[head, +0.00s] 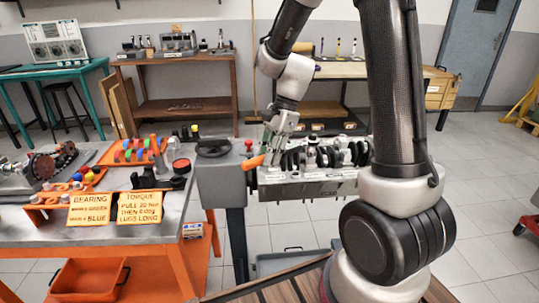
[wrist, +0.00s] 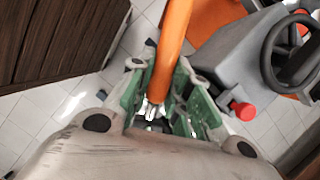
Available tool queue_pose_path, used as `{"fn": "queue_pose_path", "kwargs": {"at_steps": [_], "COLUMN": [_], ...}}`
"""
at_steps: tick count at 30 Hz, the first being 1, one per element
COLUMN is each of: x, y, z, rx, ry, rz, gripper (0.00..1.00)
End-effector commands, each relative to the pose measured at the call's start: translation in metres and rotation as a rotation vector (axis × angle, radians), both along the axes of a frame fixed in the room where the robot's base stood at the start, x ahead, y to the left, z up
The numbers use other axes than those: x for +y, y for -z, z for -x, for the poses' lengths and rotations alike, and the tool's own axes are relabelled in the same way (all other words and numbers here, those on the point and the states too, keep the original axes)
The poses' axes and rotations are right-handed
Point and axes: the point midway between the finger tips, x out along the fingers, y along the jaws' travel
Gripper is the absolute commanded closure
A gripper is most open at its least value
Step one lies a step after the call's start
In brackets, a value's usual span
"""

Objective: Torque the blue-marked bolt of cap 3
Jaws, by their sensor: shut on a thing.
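The engine block (head: 312,188) is on a stand in the middle of the head view, with the dark crankshaft and caps (head: 318,155) along its top. Cap 3 and its blue-marked bolt are too small to tell apart. My gripper (head: 271,148) is over the block's left end. It is shut on an orange-handled tool (head: 254,161), probably the torque wrench, whose handle sticks out to the left. In the wrist view the orange handle (wrist: 173,40) runs up from between the green pads of my gripper (wrist: 158,112). The tool's far end is hidden.
A grey stand head (head: 220,183) with a dark handwheel (head: 213,147) and red knob stands left of the block. The orange-legged bench (head: 165,222) at left holds parts and two instruction cards (head: 140,207). Benches line the back wall. Floor at right is mostly clear.

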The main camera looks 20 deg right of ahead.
Motion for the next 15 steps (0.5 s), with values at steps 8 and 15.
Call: {"fn": "queue_pose_path", "kwargs": {"at_steps": [8, 15], "x": [0.0005, 0.0012], "y": [-0.0003, -0.0003], "z": [-0.0033, -0.0065], "rx": [-0.002, -0.003], "ry": [0.017, 0.035], "rz": [0.0, 0.0], "gripper": [1.0, 1.0]}}
